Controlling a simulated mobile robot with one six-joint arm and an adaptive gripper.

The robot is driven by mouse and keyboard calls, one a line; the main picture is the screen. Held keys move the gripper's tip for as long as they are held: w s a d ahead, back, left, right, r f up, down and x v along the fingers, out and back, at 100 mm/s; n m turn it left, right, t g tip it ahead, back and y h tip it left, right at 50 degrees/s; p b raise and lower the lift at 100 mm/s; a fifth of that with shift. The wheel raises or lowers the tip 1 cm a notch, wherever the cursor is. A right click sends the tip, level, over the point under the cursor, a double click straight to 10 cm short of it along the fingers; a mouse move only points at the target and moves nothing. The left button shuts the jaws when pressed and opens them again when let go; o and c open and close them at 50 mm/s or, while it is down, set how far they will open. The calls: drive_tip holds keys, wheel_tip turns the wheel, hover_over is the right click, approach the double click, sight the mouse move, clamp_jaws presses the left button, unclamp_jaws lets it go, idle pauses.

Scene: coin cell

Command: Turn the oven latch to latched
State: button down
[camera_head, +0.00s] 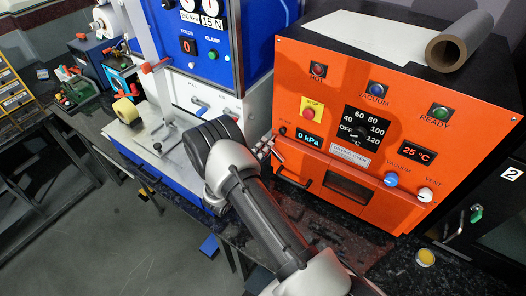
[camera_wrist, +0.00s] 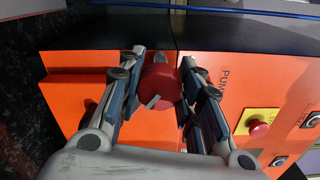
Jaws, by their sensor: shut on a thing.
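The oven is the orange vacuum-oven front (camera_head: 345,95) in the head view. It also fills much of the wrist view (camera_wrist: 225,75). In the wrist view a round red latch knob (camera_wrist: 160,84) with a small pale pointer mark sits on the orange face, beside a panel edge. My gripper (camera_wrist: 162,98) is shut on this red knob, one finger on each side. In the head view my gripper (camera_head: 265,149) is at the left edge of the oven front, and the latch is hidden there by it or too small to make out.
A yellow-backed red stop button (camera_head: 311,110) is close to the right of my gripper. The blue crimper (camera_head: 212,45) stands left. A grey roll (camera_head: 459,41) lies on the oven.

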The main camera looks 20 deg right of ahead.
drive_tip(key=n, duration=0.4)
drive_tip(key=shift+n, duration=0.3)
drive_tip(key=shift+n+b, duration=0.3)
drive_tip(key=shift+n, duration=2)
drive_tip(key=c, duration=1.1)
unclamp_jaws()
drive_tip(key=shift+d, duration=0.1)
